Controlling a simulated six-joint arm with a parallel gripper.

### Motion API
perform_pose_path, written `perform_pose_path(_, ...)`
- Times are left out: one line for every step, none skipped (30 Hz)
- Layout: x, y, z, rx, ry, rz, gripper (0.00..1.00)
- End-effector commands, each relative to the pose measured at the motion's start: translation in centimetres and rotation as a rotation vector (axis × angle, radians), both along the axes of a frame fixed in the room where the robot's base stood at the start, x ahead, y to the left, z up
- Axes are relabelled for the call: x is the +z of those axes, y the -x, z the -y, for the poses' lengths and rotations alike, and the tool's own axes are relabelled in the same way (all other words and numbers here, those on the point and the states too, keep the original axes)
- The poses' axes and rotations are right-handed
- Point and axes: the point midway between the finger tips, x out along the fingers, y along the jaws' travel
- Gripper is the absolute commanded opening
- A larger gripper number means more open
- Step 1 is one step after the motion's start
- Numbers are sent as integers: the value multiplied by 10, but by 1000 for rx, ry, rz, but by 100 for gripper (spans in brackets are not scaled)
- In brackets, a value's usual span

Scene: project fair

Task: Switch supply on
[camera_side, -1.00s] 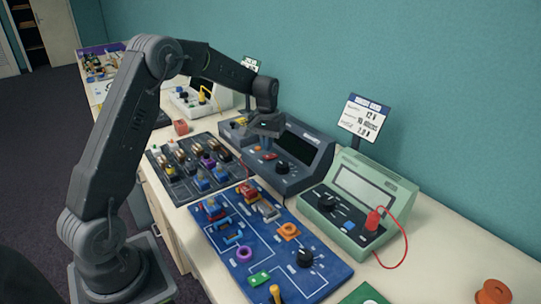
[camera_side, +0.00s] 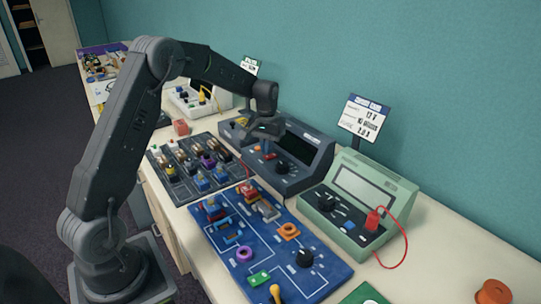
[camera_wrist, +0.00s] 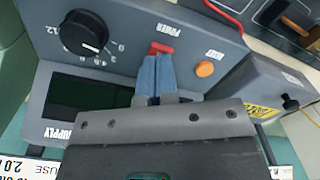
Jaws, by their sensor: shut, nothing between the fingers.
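The supply is a dark grey console (camera_side: 318,153) with a dark screen, standing against the wall in the side view. In the wrist view its sloped panel (camera_wrist: 118,67) carries a red switch (camera_wrist: 162,48) labelled POWER. An orange button (camera_wrist: 205,69) labelled RESET sits beside the switch, and a black dial (camera_wrist: 85,32) is on its other side. My gripper (camera_wrist: 155,60) is shut and empty. Its blue fingertips are right at the edge of the red switch and partly overlap it in view; I cannot tell whether they touch. In the side view my gripper (camera_side: 266,147) is over the panel.
A pale green console (camera_side: 365,195) with a red lead stands to the right. A blue circuit board (camera_side: 230,262) and a black board with several parts (camera_side: 180,190) lie in front. A sign (camera_side: 362,118) stands behind the consoles.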

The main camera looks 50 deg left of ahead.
Motion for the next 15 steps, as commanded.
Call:
perform_pose_path(-1,0,0,0,0,-1,0)
perform_pose_path(-1,0,0,0,0,0,0)
perform_pose_path(-2,0,0,0,0,0,0)
perform_pose_path(-2,0,0,0,0,0,0)
perform_pose_path(-3,0,0,0,0,0,0)
perform_pose_path(-3,0,0,0,0,0,0)
perform_pose_path(-4,0,0,0,0,0,0)
perform_pose_path(-4,0,0,0,0,0,0)
perform_pose_path(-5,0,0,0,0,1,0)
perform_pose_path(-5,0,0,0,0,1,0)
perform_pose_path(-6,0,0,0,0,1,0)
perform_pose_path(-6,0,0,0,0,1,0)
perform_pose_path(-7,0,0,0,0,1,0)
perform_pose_path(-7,0,0,0,0,1,0)
perform_pose_path(-7,0,0,0,0,0,0)
